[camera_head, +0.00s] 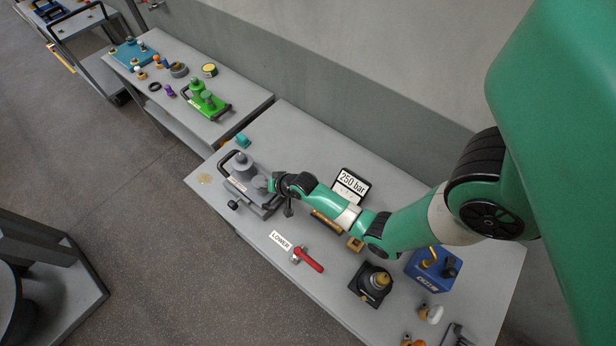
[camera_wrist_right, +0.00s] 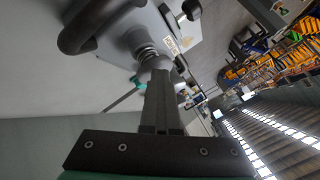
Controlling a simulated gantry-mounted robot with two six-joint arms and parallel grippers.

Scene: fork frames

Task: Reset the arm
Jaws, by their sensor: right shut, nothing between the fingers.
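My right arm reaches in from the right across the grey workbench (camera_head: 300,135). Its gripper (camera_head: 271,184) is beside the grey device (camera_head: 238,187) with a domed top and a black handle, at the bench's left end. In the right wrist view the shut fingers (camera_wrist_right: 160,75) point at the device's grey cylinder (camera_wrist_right: 143,42), with nothing between them. Whether they touch it, I cannot tell. The device's black handle (camera_wrist_right: 85,28) and a black knob (camera_wrist_right: 188,12) also show there. My left gripper is not in view.
A red lever (camera_head: 311,262) by a "LOWER" label (camera_head: 280,241), a black device (camera_head: 371,285) and a blue box (camera_head: 433,268) stand on the bench. A "250 bar" display (camera_head: 352,183) stands behind my forearm. Another bench (camera_head: 232,85) holds a green device (camera_head: 205,98).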

